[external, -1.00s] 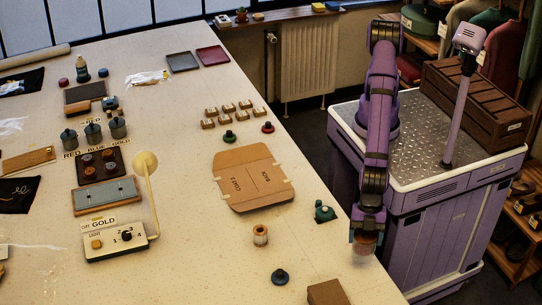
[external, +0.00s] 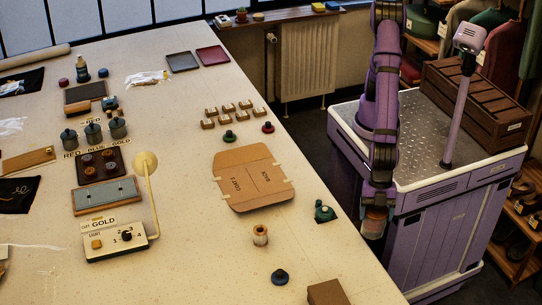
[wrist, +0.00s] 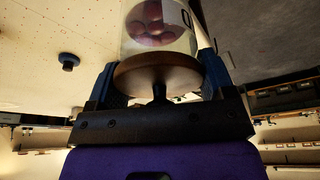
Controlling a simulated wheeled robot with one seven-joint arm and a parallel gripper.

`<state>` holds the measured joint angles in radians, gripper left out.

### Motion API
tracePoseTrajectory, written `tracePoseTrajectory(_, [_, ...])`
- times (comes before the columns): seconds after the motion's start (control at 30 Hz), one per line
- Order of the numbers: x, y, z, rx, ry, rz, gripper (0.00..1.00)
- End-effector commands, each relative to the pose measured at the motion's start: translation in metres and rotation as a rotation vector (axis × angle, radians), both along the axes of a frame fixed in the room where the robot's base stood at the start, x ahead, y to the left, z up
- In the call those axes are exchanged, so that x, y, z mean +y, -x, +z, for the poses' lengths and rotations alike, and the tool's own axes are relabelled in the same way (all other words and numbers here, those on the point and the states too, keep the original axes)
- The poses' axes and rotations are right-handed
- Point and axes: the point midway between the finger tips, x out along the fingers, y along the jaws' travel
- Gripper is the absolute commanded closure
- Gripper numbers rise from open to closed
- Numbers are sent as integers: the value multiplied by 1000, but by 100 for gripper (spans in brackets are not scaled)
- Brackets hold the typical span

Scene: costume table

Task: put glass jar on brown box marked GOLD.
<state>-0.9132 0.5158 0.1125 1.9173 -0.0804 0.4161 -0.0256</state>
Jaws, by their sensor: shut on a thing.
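My gripper (wrist: 158,78) is shut on the glass jar (wrist: 185,40), with a finger on each side of its round brown lid. The jar is clear, with dark red round pieces inside and part of a label at its right edge. In the external view my gripper (external: 376,208) holds the jar (external: 373,228) just off the table's right edge, beside my base. A brown box (external: 327,293) stands at the table's near right edge, cut off by the picture's bottom; no marking on it is readable. The word GOLD shows on a switch panel (external: 130,248) and near the grey canisters.
A green object (external: 323,212), a thread spool (external: 260,235) and a dark blue knob-like piece (external: 279,277) stand near the table's right edge. A flat cardboard piece (external: 253,190) lies behind them. Several small labelled blocks are farther back. The table between spool and panel is clear.

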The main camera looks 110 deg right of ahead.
Motion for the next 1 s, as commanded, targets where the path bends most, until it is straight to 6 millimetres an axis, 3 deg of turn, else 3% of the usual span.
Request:
tracePoseTrajectory(0.2, [28, -47, 29, -1, -6, 50, 93])
tracePoseTrajectory(0.4, [39, -67, 43, 1, -7, 79, 93])
tracePoseTrajectory(0.57, [53, -85, 42, 2, -6, 82, 93])
tracePoseTrajectory(1.0, [107, -155, 33, 1, -7, 81, 93])
